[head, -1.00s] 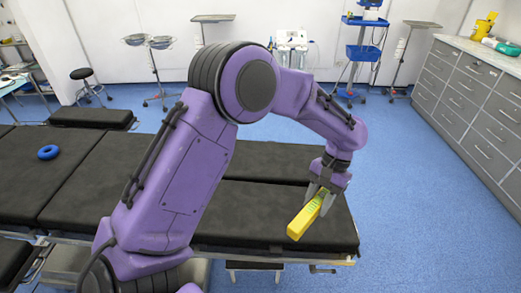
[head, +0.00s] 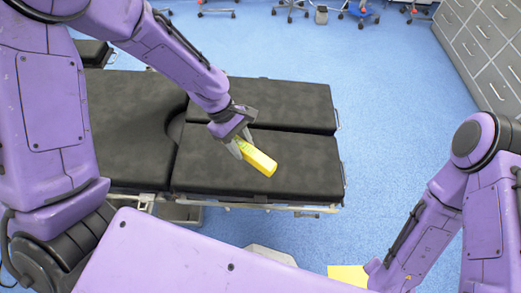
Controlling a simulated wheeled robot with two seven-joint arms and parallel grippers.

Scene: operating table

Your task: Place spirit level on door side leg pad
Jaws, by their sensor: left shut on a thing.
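The yellow spirit level (head: 260,161) is held in my left gripper (head: 239,147), which is shut on it near its far end. The level's near end points toward the lower right, over the near black leg pad (head: 310,165) of the operating table. I cannot tell whether the level touches the pad or hangs just above it. The far black leg pad (head: 295,103) lies beyond it, across a narrow gap. Which pad is on the door side does not show. My right arm comes in at the right, but its gripper is out of view.
More black table padding (head: 125,125) extends left, partly behind my left arm. Metal rails edge the table. Grey drawer cabinets (head: 485,50) stand at the back right, and wheeled stands (head: 290,8) at the back. A yellow patch (head: 348,277) shows at the bottom. Blue floor right of the table is clear.

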